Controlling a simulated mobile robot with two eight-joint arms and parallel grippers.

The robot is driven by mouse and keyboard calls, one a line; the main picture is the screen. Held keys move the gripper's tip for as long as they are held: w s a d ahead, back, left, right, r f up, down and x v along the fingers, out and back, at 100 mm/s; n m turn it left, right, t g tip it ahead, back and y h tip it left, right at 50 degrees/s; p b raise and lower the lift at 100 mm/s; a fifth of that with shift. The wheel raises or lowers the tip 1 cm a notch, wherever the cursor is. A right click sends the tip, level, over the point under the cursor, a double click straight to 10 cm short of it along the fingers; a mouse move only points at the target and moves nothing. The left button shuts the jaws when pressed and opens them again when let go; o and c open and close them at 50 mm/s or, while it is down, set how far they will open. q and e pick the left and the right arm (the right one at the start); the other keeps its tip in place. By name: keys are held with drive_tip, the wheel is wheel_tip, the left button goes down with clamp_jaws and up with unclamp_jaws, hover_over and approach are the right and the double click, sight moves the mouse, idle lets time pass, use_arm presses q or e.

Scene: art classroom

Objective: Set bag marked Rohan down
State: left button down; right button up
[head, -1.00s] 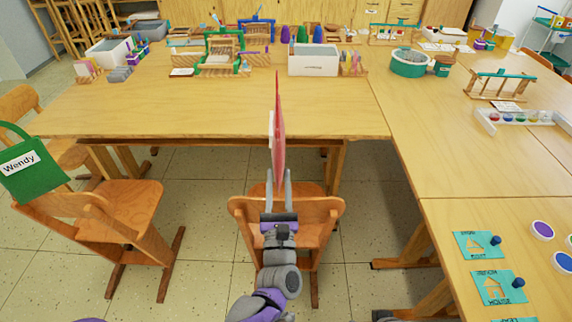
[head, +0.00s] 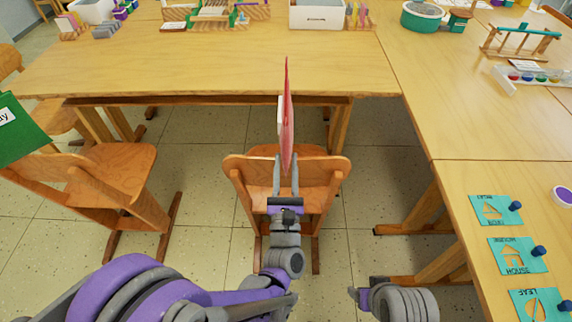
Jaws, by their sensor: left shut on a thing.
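A thin red bag (head: 287,120) hangs upright in the middle of the head view, seen almost edge-on. A white patch shows along its left face, but any name on it is unreadable from this angle. My left gripper (head: 286,172) is shut on the lower part of the bag. It holds the bag above a wooden chair (head: 245,175), in front of the table's near edge. The chair stands behind and below the gripper. Part of my right arm shows at the bottom, but I cannot make out its gripper.
A green bag (head: 18,130) with a partly cut-off label hangs on the left chair (head: 115,175). The near part of the long wooden table (head: 200,75) is clear. A side table (head: 460,180) with teal cards (head: 497,211) stands at the right.

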use_arm(q)
drive_tip(key=shift+r, duration=0.1)
drive_tip(key=c, duration=1)
unclamp_jaws()
drive_tip(key=shift+f, duration=0.2)
drive_tip(key=o, duration=0.4)
drive_tip(key=shift+o, duration=0.2)
drive_tip(key=shift+r, duration=0.15)
